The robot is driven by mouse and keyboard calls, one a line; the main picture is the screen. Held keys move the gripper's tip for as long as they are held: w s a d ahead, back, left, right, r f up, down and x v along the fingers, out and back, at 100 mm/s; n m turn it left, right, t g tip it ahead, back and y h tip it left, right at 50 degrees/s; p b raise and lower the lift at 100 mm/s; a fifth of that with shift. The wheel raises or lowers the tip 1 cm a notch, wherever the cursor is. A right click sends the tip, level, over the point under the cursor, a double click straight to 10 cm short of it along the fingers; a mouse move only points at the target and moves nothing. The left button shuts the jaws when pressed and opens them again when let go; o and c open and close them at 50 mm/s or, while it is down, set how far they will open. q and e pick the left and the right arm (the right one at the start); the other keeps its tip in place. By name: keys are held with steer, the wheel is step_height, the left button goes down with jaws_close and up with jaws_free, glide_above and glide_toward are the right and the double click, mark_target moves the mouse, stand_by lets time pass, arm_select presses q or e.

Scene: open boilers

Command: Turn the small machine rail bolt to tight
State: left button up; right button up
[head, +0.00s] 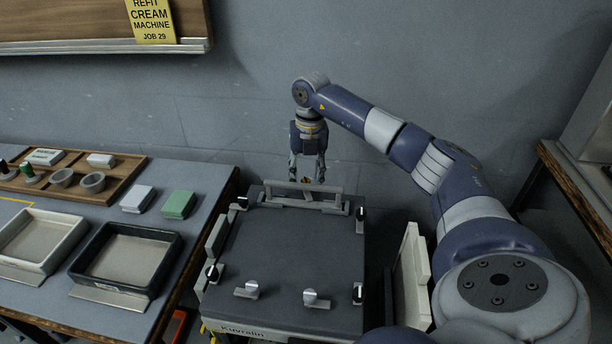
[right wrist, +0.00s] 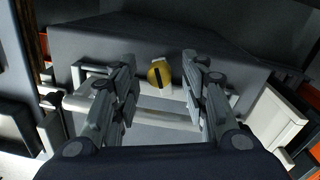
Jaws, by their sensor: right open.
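The small machine (head: 290,255) is a dark, flat-topped box with a pale front edge lettered "Kuvralin". Its grey rail (head: 303,190) runs along the far edge. In the right wrist view, a round yellow bolt head (right wrist: 160,75) with a dark, slightly tilted slot sits on a pale mount just beyond the rail bar (right wrist: 140,112). In the head view only a speck of yellow shows between the fingers. My right gripper (head: 307,180) points down over the rail; its open fingers (right wrist: 158,60) stand on either side of the bolt, apparently not touching it. My left gripper is out of view.
Several black-and-silver latches (head: 312,297) stand around the machine top. A pale panel (head: 411,280) leans at its right. The left bench holds a white tray (head: 62,229), a black tray (head: 171,258), and green (head: 179,204) and white (head: 137,198) blocks. The wall is close behind.

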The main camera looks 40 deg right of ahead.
steer(key=shift+f, duration=0.15)
jaws_close()
steer(key=shift+r+m+p, duration=0.25)
steer(key=shift+m+p, duration=1.25)
steer(key=shift+m, duration=0.3)
steer(key=shift+f+m, duration=0.2)
steer(key=shift+m, duration=0.4)
jaws_free()
